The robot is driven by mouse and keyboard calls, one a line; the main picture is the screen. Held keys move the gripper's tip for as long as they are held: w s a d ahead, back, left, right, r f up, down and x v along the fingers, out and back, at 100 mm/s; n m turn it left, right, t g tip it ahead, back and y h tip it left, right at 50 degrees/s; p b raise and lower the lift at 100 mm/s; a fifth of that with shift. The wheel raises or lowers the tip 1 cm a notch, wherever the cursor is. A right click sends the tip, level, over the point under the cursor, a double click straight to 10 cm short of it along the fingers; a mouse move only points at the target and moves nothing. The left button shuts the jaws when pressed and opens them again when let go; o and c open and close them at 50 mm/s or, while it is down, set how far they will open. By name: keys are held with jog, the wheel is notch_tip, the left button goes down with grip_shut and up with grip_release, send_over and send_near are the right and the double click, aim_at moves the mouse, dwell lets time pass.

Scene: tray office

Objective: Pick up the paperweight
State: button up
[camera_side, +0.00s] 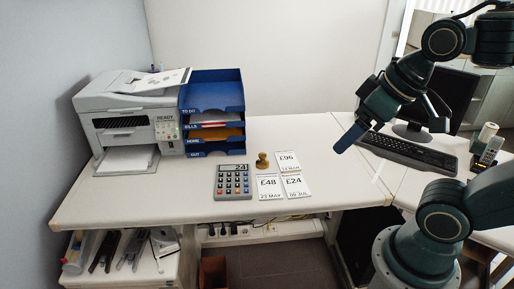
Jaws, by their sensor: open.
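The paperweight is most likely the small brown-gold knobbed object (262,161), which stands upright on the white desk just behind the paper cards. My gripper (352,138) is at the right, raised above the desk near the keyboard. It points down and to the left, and it is open and empty. It is well to the right of the knobbed object and apart from it. One blue finger shows clearly; the other is mostly hidden from this side.
Paper cards (269,187) and a calculator (233,181) lie in front of the knobbed object. Blue stacked trays (214,110) and a printer (130,120) stand at left. A keyboard (408,152), monitor (447,95) and phone (489,152) are at right. The desk between cards and keyboard is clear.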

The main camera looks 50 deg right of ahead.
jog(key=w+d+r+n, duration=0.1)
jog(key=w+d, duration=0.3)
jog(key=w, duration=1)
jog(key=n+g+y, duration=0.1)
jog(key=n+y, duration=0.1)
jog(key=n, duration=0.2)
send_over(263, 154)
jog(key=s+d, duration=0.2)
jog(key=s, duration=0.2)
notch_tip(263, 154, down, 28)
jog(key=shift+a+r, duration=0.15)
jog(key=shift+a, duration=0.1)
jog(key=shift+g, duration=0.3)
jog(key=shift+x, duration=4.25)
jog(key=shift+w, duration=0.1)
jog(key=shift+d+x, duration=0.2)
jog(key=shift+x, duration=2.35)
